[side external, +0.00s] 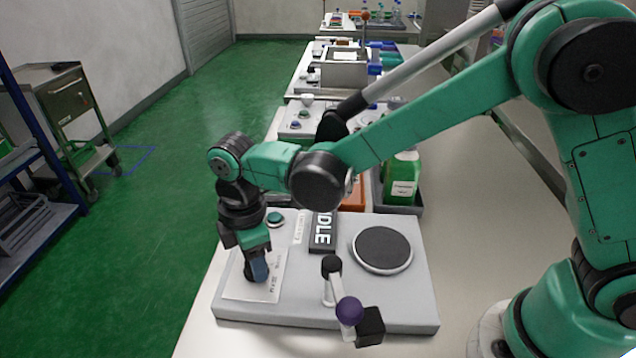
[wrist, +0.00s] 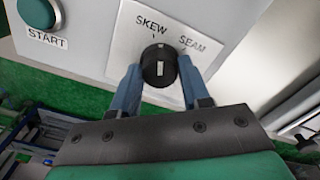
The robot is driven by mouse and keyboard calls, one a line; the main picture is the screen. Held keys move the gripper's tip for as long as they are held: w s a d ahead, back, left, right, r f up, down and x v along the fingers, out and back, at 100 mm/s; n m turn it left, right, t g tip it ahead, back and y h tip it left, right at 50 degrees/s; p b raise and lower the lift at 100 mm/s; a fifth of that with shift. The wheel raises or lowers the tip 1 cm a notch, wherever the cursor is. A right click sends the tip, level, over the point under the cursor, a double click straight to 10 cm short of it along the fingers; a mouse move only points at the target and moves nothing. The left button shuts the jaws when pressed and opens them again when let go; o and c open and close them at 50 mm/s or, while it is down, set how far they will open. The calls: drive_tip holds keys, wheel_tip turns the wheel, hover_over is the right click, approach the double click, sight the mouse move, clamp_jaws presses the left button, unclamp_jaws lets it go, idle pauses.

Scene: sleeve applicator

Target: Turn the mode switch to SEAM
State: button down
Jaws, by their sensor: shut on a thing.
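The mode switch is a round black knob (wrist: 158,66) with a white mark, on a pale label plate (wrist: 135,45) printed SKEW and SEAM. In the wrist view the mark points up the picture, nearer SKEW than SEAM. My gripper (wrist: 158,76) has one blue finger on each side of the knob and is shut on it. In the side view my gripper (side external: 259,268) reaches down onto the label plate (side external: 240,287) at the left of the grey panel (side external: 300,312); its fingers hide the knob there.
A teal START button (side external: 275,219) sits behind my gripper. A display sign (side external: 322,232), partly hidden, ends in "DLE". A green bottle (side external: 402,178) stands behind.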

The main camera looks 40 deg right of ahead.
drive_tip(key=m, duration=0.5)
drive_tip(key=shift+m, duration=0.3)
drive_tip(key=m, duration=0.5)
drive_tip(key=shift+m, duration=0.4)
drive_tip(key=shift+c, duration=2.1)
unclamp_jaws()
drive_tip(key=shift+r, duration=2.8)
